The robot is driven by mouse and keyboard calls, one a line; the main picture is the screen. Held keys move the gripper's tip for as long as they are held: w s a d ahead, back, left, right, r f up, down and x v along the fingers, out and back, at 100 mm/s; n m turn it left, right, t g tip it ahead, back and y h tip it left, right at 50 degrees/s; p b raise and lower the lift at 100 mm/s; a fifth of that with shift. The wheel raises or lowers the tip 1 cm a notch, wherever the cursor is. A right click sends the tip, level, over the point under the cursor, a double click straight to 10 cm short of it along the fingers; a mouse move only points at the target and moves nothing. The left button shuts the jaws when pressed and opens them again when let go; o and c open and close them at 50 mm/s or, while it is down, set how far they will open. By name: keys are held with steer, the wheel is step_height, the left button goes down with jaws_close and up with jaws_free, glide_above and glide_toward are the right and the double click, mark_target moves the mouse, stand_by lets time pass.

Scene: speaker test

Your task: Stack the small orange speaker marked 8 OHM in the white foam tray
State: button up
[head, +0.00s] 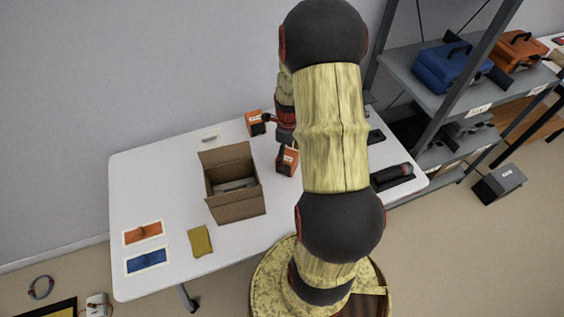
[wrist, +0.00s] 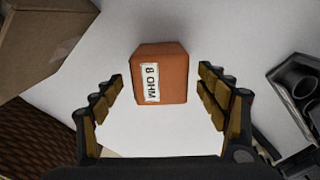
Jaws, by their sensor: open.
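The small orange speaker (wrist: 160,73) shows in the wrist view, with a white 8 OHM label on its face. My gripper (wrist: 163,85) is open, with its fingers on either side of the speaker and gaps between. In the head view, the nearer orange block (head: 288,161) lies below my gripper and appears to be this speaker. A second orange block (head: 254,122) stands farther back. A pale insert (head: 236,186) lies inside the open cardboard box; I cannot tell for certain that it is the white foam tray.
The cardboard box (head: 236,207) has raised flaps and also shows in the wrist view (wrist: 40,40). White-bordered orange (head: 143,233) and blue (head: 147,260) panels and a yellow cloth (head: 200,241) lie at left. Black items (head: 392,177) lie at right.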

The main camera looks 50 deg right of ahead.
step_height(320, 180, down, 6)
steer(key=shift+r+b, duration=0.15)
steer(key=shift+b, duration=0.95)
steer(key=shift+r, duration=0.1)
steer(key=c, duration=0.3)
steer(key=c, duration=1.5)
steer(key=shift+w, duration=0.1)
